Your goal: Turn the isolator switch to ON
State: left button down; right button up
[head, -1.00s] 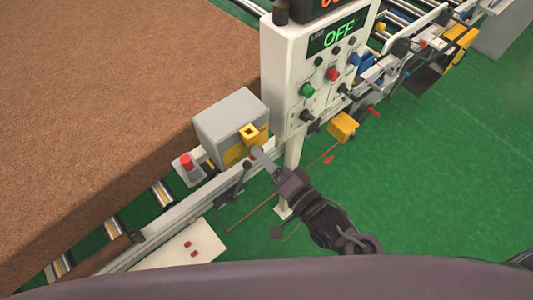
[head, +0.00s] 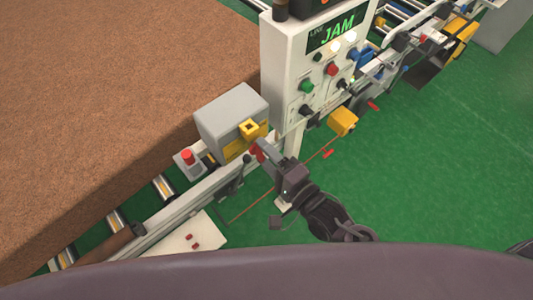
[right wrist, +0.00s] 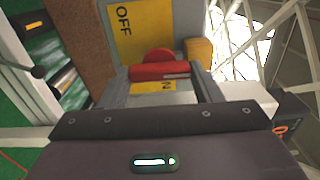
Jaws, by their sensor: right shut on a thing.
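The isolator is a grey box (head: 232,115) with a yellow plate on its face, beside the conveyor rail. Its red handle (head: 257,151) shows partly at my right gripper (head: 263,149). In the right wrist view, the red handle (right wrist: 160,71) lies crosswise between the two fingers of my right gripper (right wrist: 165,84), which is shut on it. The yellow plate (right wrist: 128,30) reads OFF above the handle; lettering below it is partly hidden and seems to end in N. My left gripper is not in view.
A white control panel (head: 279,75) with a display reading JAM (head: 338,30) stands right behind the box. A red button (head: 187,157) sits left of it. Green floor is open at right.

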jog(key=o, duration=1)
jog(key=b+v, duration=0.3)
jog(key=v, duration=0.4)
jog(key=shift+s+d, duration=0.25)
jog(key=shift+d, duration=0.05)
